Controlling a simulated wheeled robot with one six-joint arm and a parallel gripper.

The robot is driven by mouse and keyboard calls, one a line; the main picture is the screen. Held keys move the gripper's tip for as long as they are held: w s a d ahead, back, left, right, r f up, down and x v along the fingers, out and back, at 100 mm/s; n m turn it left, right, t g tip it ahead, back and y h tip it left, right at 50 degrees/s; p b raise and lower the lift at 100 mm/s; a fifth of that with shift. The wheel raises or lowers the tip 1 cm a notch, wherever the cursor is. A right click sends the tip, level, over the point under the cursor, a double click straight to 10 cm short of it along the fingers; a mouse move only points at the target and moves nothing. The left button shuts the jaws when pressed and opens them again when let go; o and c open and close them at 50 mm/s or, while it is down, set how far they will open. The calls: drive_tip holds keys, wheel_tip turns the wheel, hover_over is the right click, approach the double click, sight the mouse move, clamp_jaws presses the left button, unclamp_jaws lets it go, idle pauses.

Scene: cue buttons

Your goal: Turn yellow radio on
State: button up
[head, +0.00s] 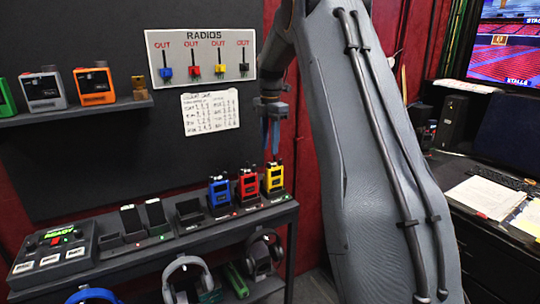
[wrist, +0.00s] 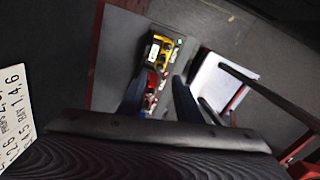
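The yellow radio (head: 274,179) stands upright in a charging dock at the right end of the shelf. In the wrist view the yellow radio (wrist: 158,50) shows from above, beyond my fingertips, with dark knobs on its top. The red radio (head: 248,186) stands just left of it, and the blue radio (head: 219,191) left of that. My gripper (head: 271,152) is above the yellow radio, pointing down and apart from it. In the wrist view my gripper (wrist: 160,92) has its two fingers spread with nothing held between them; part of the red radio shows in the gap.
Empty docks and two dark handsets (head: 143,216) stand left of the radios. A control box (head: 54,247) sits at the shelf's left end. Headphones (head: 187,277) hang below. A RADIOS board (head: 201,56) is on the wall. A desk with papers (head: 488,197) is at right.

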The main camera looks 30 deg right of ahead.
sight(269, 165)
drive_tip(key=shift+f+p, duration=0.9)
drive_tip(key=shift+f, duration=2.2)
clamp_jaws()
